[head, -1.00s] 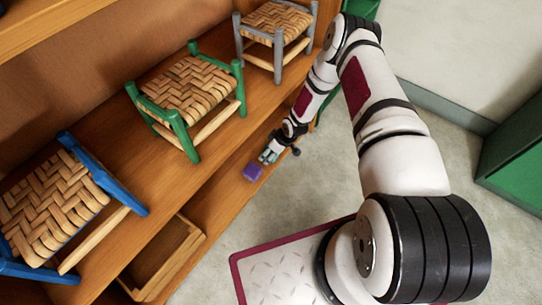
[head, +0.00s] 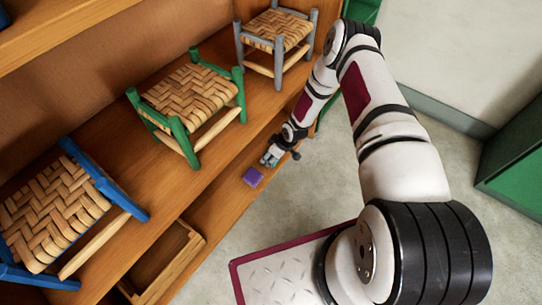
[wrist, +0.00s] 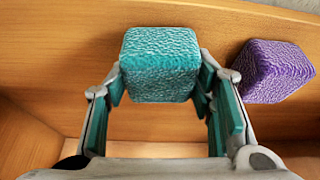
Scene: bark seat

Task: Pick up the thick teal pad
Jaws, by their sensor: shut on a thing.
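The thick teal pad (wrist: 160,64) is a textured block with rounded edges, held between the fingertips at the top middle of the wrist view. My gripper (wrist: 160,80) is shut on it, with one finger against each side. In the head view my gripper (head: 269,159) is small, over the lower wooden shelf, and mostly hides the pad. I cannot tell whether the pad is clear of the shelf.
A purple pad (wrist: 274,71) lies to the right of the teal one; it also shows in the head view (head: 253,177). Stools with woven seats, blue (head: 75,210), green (head: 190,100) and grey (head: 277,40), stand on the shelf above. An open wooden box (head: 165,262) is at lower left.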

